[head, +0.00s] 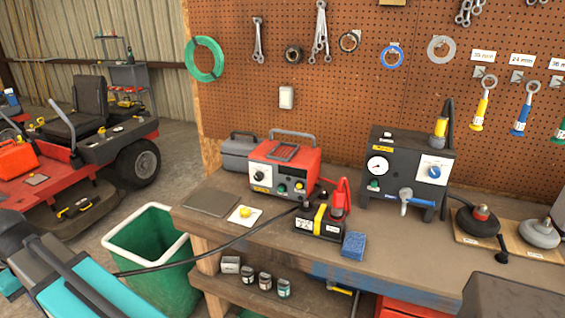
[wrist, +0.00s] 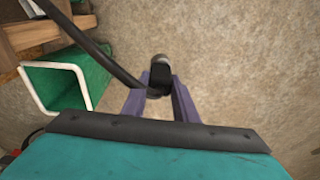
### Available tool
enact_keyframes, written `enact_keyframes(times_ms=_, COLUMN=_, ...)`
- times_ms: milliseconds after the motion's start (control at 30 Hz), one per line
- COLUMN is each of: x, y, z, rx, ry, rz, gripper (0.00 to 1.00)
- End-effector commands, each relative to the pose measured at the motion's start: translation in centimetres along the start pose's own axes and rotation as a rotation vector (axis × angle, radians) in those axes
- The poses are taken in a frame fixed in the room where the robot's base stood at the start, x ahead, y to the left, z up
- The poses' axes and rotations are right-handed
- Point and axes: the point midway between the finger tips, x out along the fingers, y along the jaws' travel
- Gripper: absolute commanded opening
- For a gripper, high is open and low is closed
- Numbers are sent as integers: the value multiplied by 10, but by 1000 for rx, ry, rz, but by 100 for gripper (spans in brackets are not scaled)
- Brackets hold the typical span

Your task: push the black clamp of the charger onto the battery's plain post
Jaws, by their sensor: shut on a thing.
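The charger (head: 284,168) is a red and grey box with a dial on the workbench. The battery (head: 320,223), black with a yellow band, stands in front of it. A red clamp (head: 338,204) sits upright at its right end. The plain post is too small to make out clearly. In the wrist view my gripper (wrist: 159,100), with purple fingers, is shut on the black clamp (wrist: 160,74). The clamp is over the floor, away from the battery. Its black cable (head: 215,247) runs from the bench to my arm at lower left. The head view does not clearly show my gripper.
A green bin (head: 150,250) with a white rim stands at the bench's left end; it also shows in the wrist view (wrist: 58,88). A blue sponge (head: 354,244) lies right of the battery. A grey tester (head: 405,165) stands behind. A red mower (head: 80,140) is at left.

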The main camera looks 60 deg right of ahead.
Motion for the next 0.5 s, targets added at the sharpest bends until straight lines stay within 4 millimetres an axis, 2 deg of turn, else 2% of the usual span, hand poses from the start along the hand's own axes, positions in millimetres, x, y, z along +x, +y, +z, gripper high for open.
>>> enact_keyframes(times_ms=33, x=0, y=-4, z=-2, rx=-3, ry=6, rz=-13, gripper=0)
enact_keyframes(times_ms=267, x=-1, y=3, z=-2, rx=8, ry=6, rz=-12, gripper=0)
enact_keyframes(times_ms=367, x=-2, y=12, z=-4, rx=23, ry=6, rz=-10, gripper=0)
enact_keyframes(times_ms=500, x=-6, y=34, z=-6, rx=66, ry=6, rz=-5, gripper=0)
